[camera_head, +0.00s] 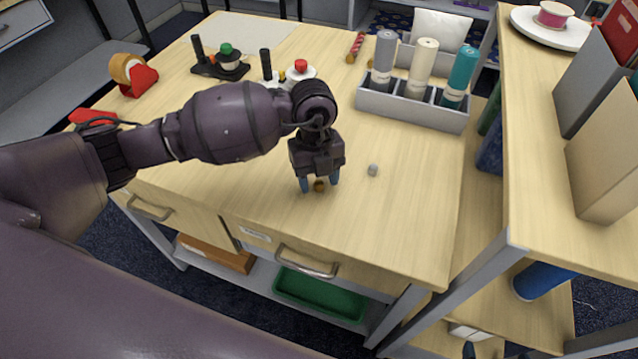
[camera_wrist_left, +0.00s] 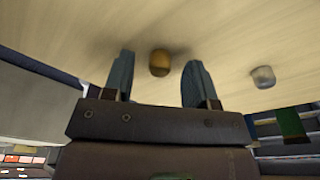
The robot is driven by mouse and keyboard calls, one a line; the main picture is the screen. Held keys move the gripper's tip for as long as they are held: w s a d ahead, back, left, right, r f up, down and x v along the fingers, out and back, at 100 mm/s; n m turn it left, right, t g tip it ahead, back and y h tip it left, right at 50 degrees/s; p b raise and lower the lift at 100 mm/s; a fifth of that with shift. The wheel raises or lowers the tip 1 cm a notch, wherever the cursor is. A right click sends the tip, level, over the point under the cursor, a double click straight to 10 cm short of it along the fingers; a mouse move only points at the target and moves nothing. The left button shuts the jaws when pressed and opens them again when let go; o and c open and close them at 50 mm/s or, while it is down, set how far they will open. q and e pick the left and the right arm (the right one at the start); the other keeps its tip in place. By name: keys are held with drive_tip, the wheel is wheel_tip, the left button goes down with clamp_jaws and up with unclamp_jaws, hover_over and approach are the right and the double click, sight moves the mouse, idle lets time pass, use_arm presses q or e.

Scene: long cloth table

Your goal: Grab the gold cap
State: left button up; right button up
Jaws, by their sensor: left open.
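The gold cap (camera_head: 319,185) is a small gold-brown piece on the wooden table near its front edge. In the left wrist view the gold cap (camera_wrist_left: 159,63) lies between and just beyond the fingertips. My left gripper (camera_head: 319,184) points down over it, open, with one blue-grey finger on each side. In the wrist view my left gripper (camera_wrist_left: 157,75) shows a gap on both sides of the cap, so neither finger appears to touch it. My right gripper is not in view.
A small grey cap (camera_head: 373,170) lies to the right of my gripper. A grey divided tray (camera_head: 412,106) with several rolled bottles stands behind it. A shelf unit (camera_head: 512,150) rises on the right. Black-handled stands and a tape dispenser (camera_head: 134,76) are at the back left.

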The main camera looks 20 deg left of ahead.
use_arm(q)
drive_tip(key=shift+f, duration=0.3)
clamp_jaws()
drive_tip(key=shift+r, duration=0.1)
